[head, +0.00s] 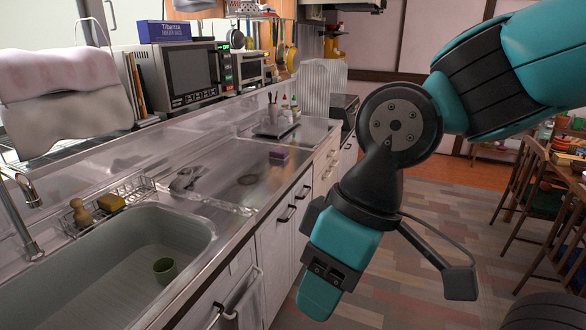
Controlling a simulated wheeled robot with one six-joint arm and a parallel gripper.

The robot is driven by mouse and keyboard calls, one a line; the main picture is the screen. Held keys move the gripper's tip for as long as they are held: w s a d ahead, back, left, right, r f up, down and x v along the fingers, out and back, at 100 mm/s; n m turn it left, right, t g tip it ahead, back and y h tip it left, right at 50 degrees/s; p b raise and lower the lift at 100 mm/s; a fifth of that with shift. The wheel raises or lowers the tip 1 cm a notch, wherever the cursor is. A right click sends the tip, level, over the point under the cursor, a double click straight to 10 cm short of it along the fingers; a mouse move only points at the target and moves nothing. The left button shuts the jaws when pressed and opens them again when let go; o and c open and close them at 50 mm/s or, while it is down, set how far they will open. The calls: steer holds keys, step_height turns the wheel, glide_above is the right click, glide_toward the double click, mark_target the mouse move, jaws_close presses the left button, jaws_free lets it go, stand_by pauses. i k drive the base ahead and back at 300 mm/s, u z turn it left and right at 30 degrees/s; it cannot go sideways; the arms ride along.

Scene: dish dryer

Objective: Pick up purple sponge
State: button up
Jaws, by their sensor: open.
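The purple sponge (279,157) is a small block lying on the steel counter, right of the sink and near the counter's front edge. My gripper (322,288) hangs low in front of the cabinets, to the right of and nearer than the sponge, and apart from it. It is open and holds nothing that I can see. Its fingers do not show clearly from this angle.
A wire rack (125,195) carries a yellow sponge (110,202) and a wooden brush. A crumpled cloth (187,178) lies on the counter. A bottle tray (274,127) stands behind the sponge. Chairs (535,185) stand right.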

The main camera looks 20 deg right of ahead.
mark_target(276, 154)
steer(key=z, duration=1.35)
steer(key=i, duration=2.25)
steer(key=u, duration=1.15)
steer(key=i, duration=0.9)
steer(key=u, duration=0.85)
